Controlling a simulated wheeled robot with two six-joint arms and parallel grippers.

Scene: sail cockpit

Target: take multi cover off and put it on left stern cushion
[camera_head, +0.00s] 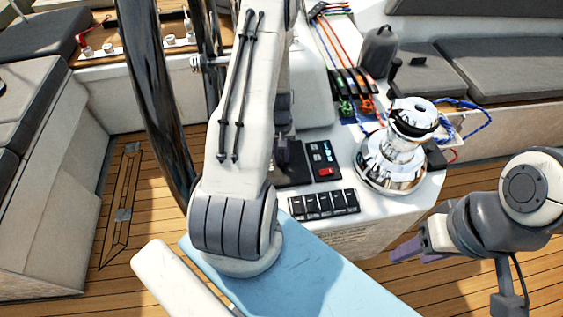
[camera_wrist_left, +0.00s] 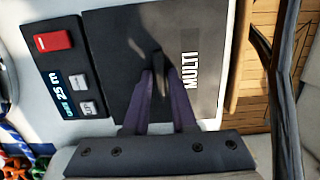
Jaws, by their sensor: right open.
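The multi cover (camera_wrist_left: 118,38) is a dark flat square panel marked "MULTI", lying on the white console left of the display panel in the head view (camera_head: 294,178). A small dark upright tab (camera_wrist_left: 160,68) stands at its middle. My left gripper (camera_wrist_left: 162,78) has its purple fingers on either side of this tab; whether they press on it cannot be told. In the head view my left gripper (camera_head: 284,152) is partly hidden by its arm. My right gripper (camera_head: 408,252) is open and empty, low at the right beside the console. Dark cushions lie on the left bench (camera_head: 40,40).
A chrome winch (camera_head: 400,150), a display panel with a red button (camera_head: 323,160) and a row of black switches (camera_head: 324,204) are close on the console. A dark wheel rim (camera_head: 152,90) stands left of my left arm. Right bench cushions (camera_head: 505,68) lie behind.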

